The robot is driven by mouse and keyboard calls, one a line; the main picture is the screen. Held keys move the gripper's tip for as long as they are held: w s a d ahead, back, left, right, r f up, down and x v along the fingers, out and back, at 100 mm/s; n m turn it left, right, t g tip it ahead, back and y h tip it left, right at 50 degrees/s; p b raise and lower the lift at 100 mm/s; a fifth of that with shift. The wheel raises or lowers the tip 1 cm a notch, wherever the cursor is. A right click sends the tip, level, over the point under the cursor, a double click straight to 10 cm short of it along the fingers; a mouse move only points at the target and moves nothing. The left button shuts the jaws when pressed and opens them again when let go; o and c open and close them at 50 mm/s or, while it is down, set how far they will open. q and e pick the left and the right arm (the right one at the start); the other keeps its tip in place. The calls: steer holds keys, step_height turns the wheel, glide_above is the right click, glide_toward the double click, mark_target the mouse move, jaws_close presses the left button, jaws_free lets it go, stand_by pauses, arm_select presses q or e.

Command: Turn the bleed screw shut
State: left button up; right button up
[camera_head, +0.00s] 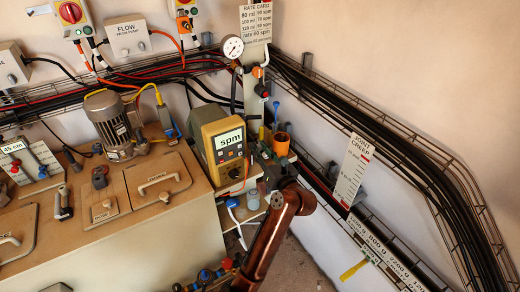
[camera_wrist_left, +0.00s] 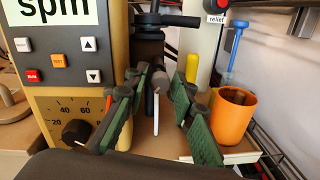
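My left gripper (camera_head: 264,152) is beside the yellow pump controller marked "spm" (camera_head: 221,141). In the left wrist view its two green-padded fingers (camera_wrist_left: 161,82) are apart, with a gap between them. A thin white upright piece (camera_wrist_left: 156,112) shows in that gap; I cannot tell if a finger touches it. Behind the fingertips is a dark fitting with a black handle (camera_wrist_left: 165,20) on top. No part is labelled as the bleed screw, and I cannot tell which piece it is. My right gripper is not in view.
An orange cup (camera_wrist_left: 233,117) stands close to the right finger. A red knob labelled "relief" (camera_wrist_left: 216,4) and a blue-handled tool (camera_wrist_left: 235,40) are behind. A pressure gauge (camera_head: 232,47) is above. Cable trays (camera_head: 385,125) run along the right wall.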

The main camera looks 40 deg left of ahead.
arm_select(q)
steer(key=shift+w+a, duration=0.1)
steer(key=shift+a, duration=0.1)
steer(key=shift+c, duration=0.3)
jaws_close()
